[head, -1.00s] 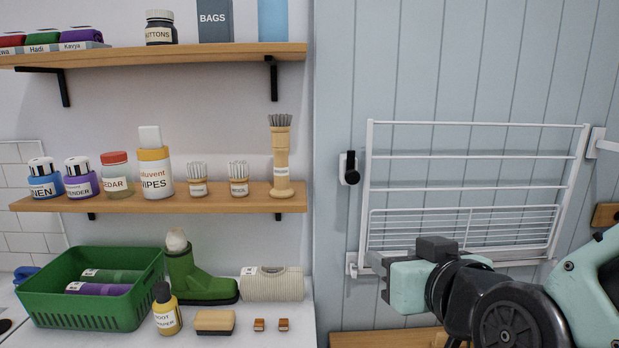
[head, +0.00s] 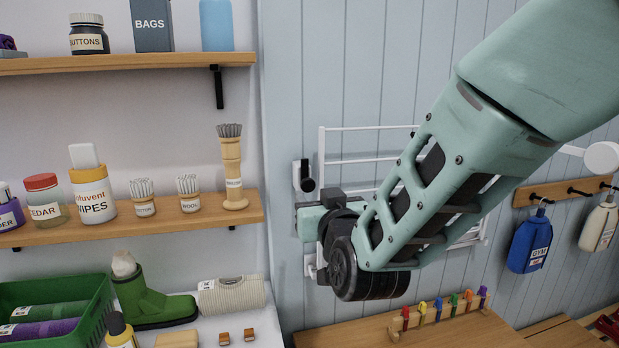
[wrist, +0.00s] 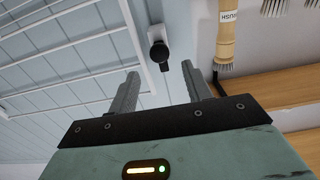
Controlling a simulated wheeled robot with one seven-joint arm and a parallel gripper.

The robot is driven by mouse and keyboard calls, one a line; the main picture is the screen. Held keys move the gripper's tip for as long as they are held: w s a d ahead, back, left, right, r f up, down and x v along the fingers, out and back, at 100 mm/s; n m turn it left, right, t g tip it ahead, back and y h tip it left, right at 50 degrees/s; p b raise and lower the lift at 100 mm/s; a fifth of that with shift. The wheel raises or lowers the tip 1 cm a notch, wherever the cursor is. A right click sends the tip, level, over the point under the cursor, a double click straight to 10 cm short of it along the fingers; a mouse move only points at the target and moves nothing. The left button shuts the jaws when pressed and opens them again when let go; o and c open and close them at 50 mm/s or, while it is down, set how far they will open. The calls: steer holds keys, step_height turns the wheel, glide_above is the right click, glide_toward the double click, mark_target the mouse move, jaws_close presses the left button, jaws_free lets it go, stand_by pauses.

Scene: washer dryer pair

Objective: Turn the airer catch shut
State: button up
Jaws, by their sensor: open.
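The airer catch (head: 304,177) is a black turning piece on a white plate on the blue panelled wall. It sits just left of the folded white airer (head: 350,130). In the wrist view the catch (wrist: 159,50) lies beyond my fingertips, between their lines, apart from both. My gripper (wrist: 160,78) is open and empty. In the head view my gripper (head: 303,207) is just below the catch, its fingers hard to make out. My arm hides much of the airer. In the wrist view the airer's white bars (wrist: 75,45) are at the left.
Left of the catch, a wooden shelf (head: 115,226) holds bottles and brushes, including a tall wooden brush (head: 232,170). It also shows close right in the wrist view (wrist: 226,40). Below is a counter with a green boot (head: 150,305). Bottles (head: 528,240) hang at right.

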mark_target(309, 185)
steer(key=p+x, duration=0.2)
steer(key=x, duration=0.4)
steer(key=shift+w, duration=0.1)
steer(key=c, duration=0.9)
